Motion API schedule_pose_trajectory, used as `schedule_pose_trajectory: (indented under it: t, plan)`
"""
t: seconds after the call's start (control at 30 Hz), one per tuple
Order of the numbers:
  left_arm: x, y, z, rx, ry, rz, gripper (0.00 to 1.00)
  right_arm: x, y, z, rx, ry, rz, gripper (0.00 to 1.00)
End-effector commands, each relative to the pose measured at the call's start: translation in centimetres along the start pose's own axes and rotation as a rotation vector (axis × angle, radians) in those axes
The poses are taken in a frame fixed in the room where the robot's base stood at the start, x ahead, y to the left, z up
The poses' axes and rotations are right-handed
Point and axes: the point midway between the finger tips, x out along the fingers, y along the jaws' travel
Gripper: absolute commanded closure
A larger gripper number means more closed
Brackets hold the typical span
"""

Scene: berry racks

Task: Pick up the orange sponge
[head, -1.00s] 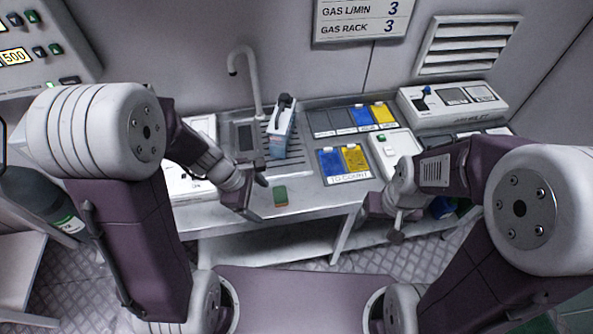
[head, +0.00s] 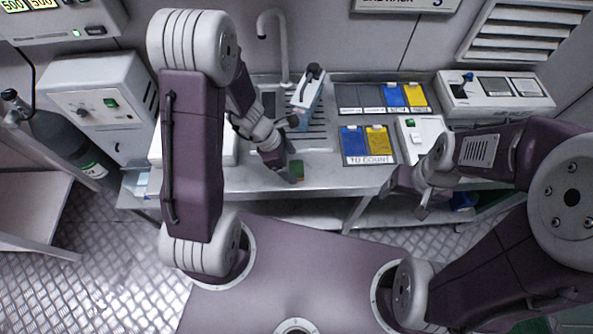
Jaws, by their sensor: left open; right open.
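A small sponge (head: 298,168), green with an orange-brown part, lies on the front of the steel counter (head: 330,177) below the sink. My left gripper (head: 291,150) is open, and its lower finger overlaps the sponge's left side in the picture. Whether it touches the sponge I cannot tell. My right gripper (head: 403,202) is open and empty at the counter's front edge, to the right of the sponge.
A tap (head: 284,45) and a blue-and-white carton (head: 308,95) stand behind the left gripper. Blue and yellow racks lie on a "TO COUNT" tray (head: 370,160) to the right. A white device (head: 420,135) sits beside it.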

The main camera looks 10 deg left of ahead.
Motion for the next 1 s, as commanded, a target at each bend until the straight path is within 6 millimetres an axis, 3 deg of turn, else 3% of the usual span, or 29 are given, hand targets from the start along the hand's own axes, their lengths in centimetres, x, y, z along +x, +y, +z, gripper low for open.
schedule_pose_trajectory:
  t: [0.03,0.13,0.4,0.43,0.6,0.67,1.0]
  plan:
    - [1.4,0.2,-0.1,0.001,0.001,-0.003,0.18,0.7,0.0,0.1,0.0,0.0,0.0,0.24]
    - [2.9,0.2,-0.1,0.001,0.001,-0.002,0.18,1.4,0.0,0.2,0.0,0.0,0.0,0.24]
    - [3.2,0.2,0.1,0.001,0.0,0.0,0.18,1.4,0.0,0.1,0.0,0.0,0.0,0.24]
    - [3.1,0.2,0.1,0.001,0.0,0.0,0.21,1.4,0.0,0.1,0.0,0.0,0.0,0.24]
    - [3.1,0.2,0.1,0.001,0.0,0.0,0.68,1.4,0.0,0.1,0.0,0.0,0.0,0.24]
    - [3.1,0.2,0.1,0.001,0.0,0.0,0.82,1.4,0.0,0.1,0.0,0.0,0.0,0.24]
    - [3.1,0.2,0.1,0.001,0.0,0.0,0.83,1.4,0.0,0.1,0.0,0.0,0.0,0.24]
